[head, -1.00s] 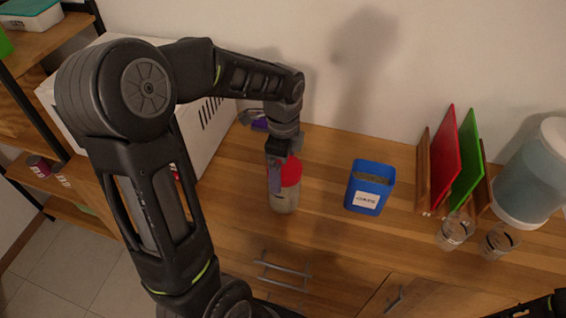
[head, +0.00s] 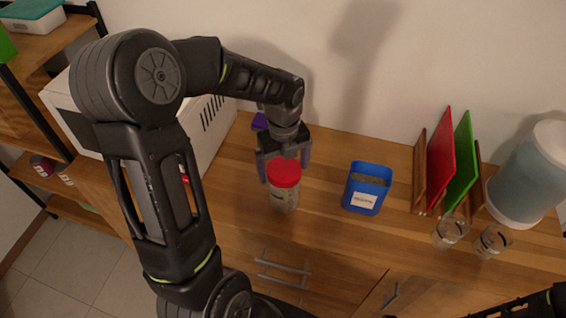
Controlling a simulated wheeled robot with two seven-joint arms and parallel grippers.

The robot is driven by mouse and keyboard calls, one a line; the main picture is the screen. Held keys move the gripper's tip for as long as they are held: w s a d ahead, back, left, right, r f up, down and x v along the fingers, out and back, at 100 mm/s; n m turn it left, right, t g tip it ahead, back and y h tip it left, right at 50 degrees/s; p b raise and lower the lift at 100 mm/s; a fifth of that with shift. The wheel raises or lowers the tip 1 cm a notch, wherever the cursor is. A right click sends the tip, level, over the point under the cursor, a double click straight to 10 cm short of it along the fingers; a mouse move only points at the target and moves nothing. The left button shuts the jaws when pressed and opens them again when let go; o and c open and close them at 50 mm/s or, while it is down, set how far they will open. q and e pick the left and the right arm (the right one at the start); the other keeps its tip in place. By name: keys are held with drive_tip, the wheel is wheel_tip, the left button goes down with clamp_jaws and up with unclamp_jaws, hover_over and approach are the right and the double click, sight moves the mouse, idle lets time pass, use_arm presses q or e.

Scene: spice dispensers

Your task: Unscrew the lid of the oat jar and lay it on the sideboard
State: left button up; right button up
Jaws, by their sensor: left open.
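A clear jar (head: 284,200) with a red lid (head: 284,173) stands upright on the wooden sideboard (head: 325,235); the lid sits on top of it. Its label is too small to read. My left gripper (head: 284,172) points down at the jar, fingers apart on either side behind the lid. I cannot tell whether the fingers touch the lid. My right gripper is not visible; only a dark piece of my own body shows at the bottom right corner.
A rack holds a red board (head: 440,160) and a green board (head: 463,160). Two glasses (head: 451,231) and a large dispenser (head: 528,178) stand further right. A white microwave-like box (head: 215,140) is at the left.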

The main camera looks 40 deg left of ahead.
use_arm(q)
drive_tip(key=shift+m, duration=0.5)
drive_tip(key=m, duration=0.9)
drive_tip(key=shift+w+d, duration=0.1)
drive_tip(key=c, duration=1.2)
drive_tip(key=n+b, duration=0.1)
drive_tip(key=n, duration=0.4)
drive_tip(key=shift+f+n, duration=0.1)
drive_tip(key=shift+n, duration=0.3)
drive_tip(key=shift+c, duration=0.2)
drive_tip(key=n, duration=0.3)
